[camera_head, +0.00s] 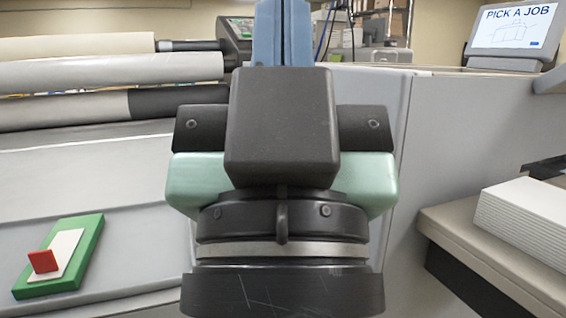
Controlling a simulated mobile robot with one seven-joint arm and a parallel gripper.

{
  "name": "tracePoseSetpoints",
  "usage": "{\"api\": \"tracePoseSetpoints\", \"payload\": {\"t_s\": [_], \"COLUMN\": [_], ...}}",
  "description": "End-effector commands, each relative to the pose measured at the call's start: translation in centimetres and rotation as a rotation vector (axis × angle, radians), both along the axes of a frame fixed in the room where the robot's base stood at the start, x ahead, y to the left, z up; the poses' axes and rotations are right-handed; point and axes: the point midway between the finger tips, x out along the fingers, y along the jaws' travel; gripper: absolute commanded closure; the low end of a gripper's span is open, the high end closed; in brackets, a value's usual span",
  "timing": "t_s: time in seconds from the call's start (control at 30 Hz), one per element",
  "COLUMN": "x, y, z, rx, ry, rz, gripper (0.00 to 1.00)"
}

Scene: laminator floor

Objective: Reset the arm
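My gripper (283,25) stands in the middle of the view, its dark and pale green body toward me. Its two blue fingers point up and away, and their tips run out of the top edge. The fingers look side by side with no clear gap, and nothing shows between them. The gripper body hides what lies straight behind it.
A green block with a white plate and red tab (60,258) sits on the grey machine surface at left. Rolls (110,72) lie behind it. A white stack (525,218) rests on a ledge at right. A screen (515,27) reads "PICK A JOB".

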Motion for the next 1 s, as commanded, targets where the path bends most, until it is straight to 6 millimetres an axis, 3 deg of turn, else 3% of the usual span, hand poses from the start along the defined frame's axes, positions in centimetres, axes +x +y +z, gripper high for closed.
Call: {"api": "tracePoseSetpoints", "payload": {"t_s": [0.03,0.1,0.8,1.0], "x": [0.0,0.1,0.2,0.2], "y": [0.0,0.0,0.0,0.0], "z": [3.3,5.4,26.6,31.3], "rx": [0.0,0.0,0.001,0.001], "ry": [0.001,0.002,0.005,0.006], "rz": [0.0,0.0,0.002,0.002], "gripper": [1.0,1.0,1.0,1.0]}}
